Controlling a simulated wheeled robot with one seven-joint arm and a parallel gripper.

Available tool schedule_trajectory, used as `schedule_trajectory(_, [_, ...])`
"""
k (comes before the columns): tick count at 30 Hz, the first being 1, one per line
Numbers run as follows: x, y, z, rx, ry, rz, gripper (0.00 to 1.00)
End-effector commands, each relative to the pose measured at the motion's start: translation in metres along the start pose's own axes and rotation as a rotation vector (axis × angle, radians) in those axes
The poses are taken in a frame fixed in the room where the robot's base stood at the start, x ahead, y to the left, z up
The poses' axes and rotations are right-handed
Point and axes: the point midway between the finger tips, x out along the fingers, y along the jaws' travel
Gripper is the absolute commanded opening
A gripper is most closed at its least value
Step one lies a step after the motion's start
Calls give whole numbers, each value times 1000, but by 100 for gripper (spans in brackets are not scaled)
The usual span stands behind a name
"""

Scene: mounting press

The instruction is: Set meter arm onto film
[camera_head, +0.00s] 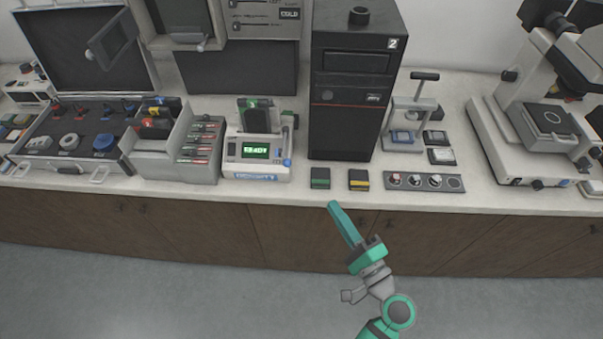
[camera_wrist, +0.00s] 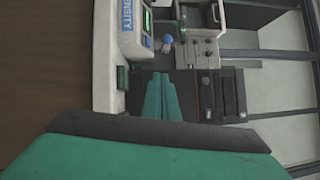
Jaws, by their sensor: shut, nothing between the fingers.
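The density meter (camera_head: 245,172) is a white device on the bench, left of the black tower, with a green display and a blue knob (camera_head: 287,163) at its right front. A dark upright piece with a green mark (camera_head: 252,112) stands at its back; I cannot tell whether this is the meter arm. No film can be made out for sure. My gripper (camera_head: 336,208) is shut and empty, in front of the bench edge, right of the meter and apart from it. In the wrist view its teal fingers (camera_wrist: 162,97) point toward the bench; the meter (camera_wrist: 130,42) shows at the upper left.
A black tower (camera_head: 348,132) stands right of the meter. Green-marked (camera_head: 320,179) and yellow-marked (camera_head: 359,181) blocks lie before it, beside a strip of round samples (camera_head: 424,182). A grey rack (camera_head: 180,164) and an open case (camera_head: 70,155) are left. A microscope (camera_head: 530,130) is far right.

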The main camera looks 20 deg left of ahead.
Motion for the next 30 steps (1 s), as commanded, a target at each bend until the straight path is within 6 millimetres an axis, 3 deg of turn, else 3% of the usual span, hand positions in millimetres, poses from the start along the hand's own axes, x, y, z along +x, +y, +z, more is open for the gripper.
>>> schedule_trajectory(4, [1,-9,1,7,-27,-20,0])
schedule_trajectory(17, [9,-8,2,7,-28,-18,0])
schedule_trajectory(30, [85,-10,4,6,-29,-20,0])
